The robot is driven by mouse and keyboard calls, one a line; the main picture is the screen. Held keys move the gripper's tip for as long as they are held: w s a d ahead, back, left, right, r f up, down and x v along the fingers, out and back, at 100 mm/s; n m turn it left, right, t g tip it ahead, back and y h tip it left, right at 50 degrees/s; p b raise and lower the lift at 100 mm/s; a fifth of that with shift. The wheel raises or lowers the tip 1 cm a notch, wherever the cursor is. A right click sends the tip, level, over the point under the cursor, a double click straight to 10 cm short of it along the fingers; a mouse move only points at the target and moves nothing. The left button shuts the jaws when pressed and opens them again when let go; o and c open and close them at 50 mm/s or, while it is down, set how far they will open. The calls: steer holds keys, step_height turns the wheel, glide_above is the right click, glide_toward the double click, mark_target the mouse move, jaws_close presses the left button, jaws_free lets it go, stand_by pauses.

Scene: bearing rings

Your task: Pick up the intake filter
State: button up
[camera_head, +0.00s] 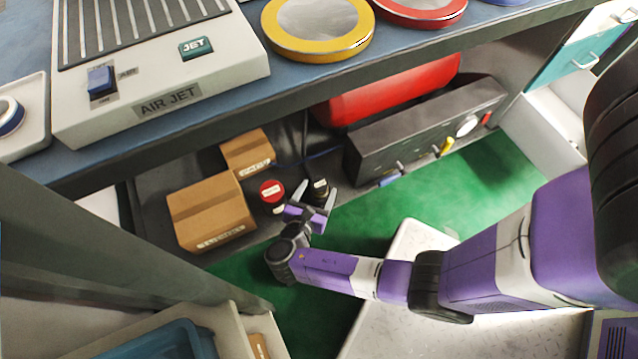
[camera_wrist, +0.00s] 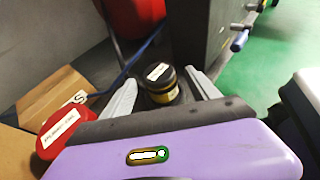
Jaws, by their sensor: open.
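A small dark canister (camera_head: 320,185) with a white label on top stands on the dark shelf under the bench; I take it for the intake filter. In the wrist view the canister (camera_wrist: 160,86) has a yellowish band and its label is too small to read. My gripper (camera_head: 316,196) is open and reaches in low at the canister. In the wrist view its two fingers (camera_wrist: 162,90) show on the left and right of the canister, with gaps to both. The canister's lower part is hidden behind my gripper's body.
A red round-topped item (camera_head: 271,191) stands just left of my gripper, close to the left finger. Cardboard boxes (camera_head: 210,212) lie further left. A dark panelled unit (camera_head: 425,130) and red tank (camera_head: 385,92) are behind right. The bench edge (camera_head: 200,122) overhangs the shelf.

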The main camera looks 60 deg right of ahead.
mark_target(323, 178)
steer(key=b+x, duration=0.1)
steer(key=x, duration=0.1)
steer(key=b+x, duration=0.1)
steer(key=x, duration=0.2)
steer(key=shift+w+d+r+b, duration=0.1)
steer(key=shift+d+r+b, duration=0.05)
steer(key=shift+d+b, duration=0.2)
steer(key=c, duration=1.5)
steer(key=shift+r, duration=0.1)
step_height(323, 178, up, 20)
steer(key=p, duration=1.1)
